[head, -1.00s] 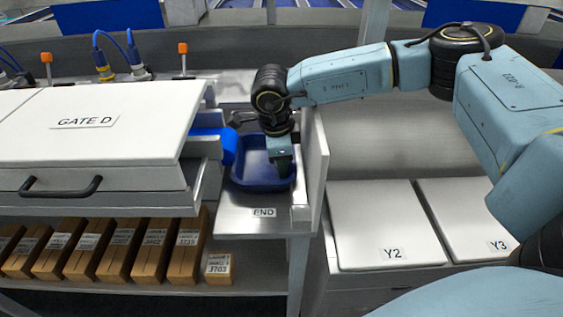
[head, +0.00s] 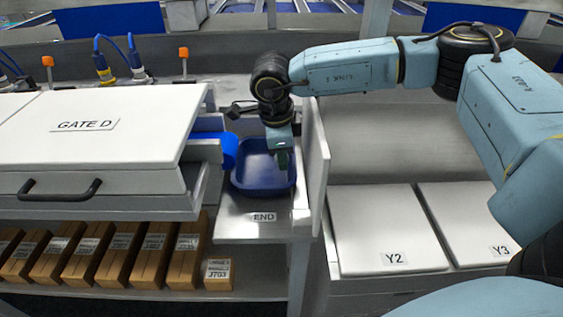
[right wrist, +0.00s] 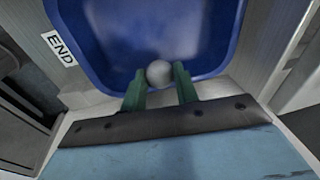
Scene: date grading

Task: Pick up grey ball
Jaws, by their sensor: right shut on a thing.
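The grey ball (right wrist: 159,74) shows in the right wrist view, between the green fingertips of my right gripper (right wrist: 160,82). The fingers are shut on it, one on each side. A blue tray (right wrist: 100,50) lies behind the ball in that view. In the head view my right gripper (head: 282,158) points down over the blue tray (head: 250,190), and the ball is hidden there. My left gripper does not show.
The tray stands on a ledge marked END (head: 264,217), with a grey wall panel (head: 316,150) close on its right. The white GATE D box (head: 90,140) is on the left. Brown boxes (head: 150,255) fill the shelf below. White lids Y2 (head: 385,225) and Y3 (head: 470,215) lie to the right.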

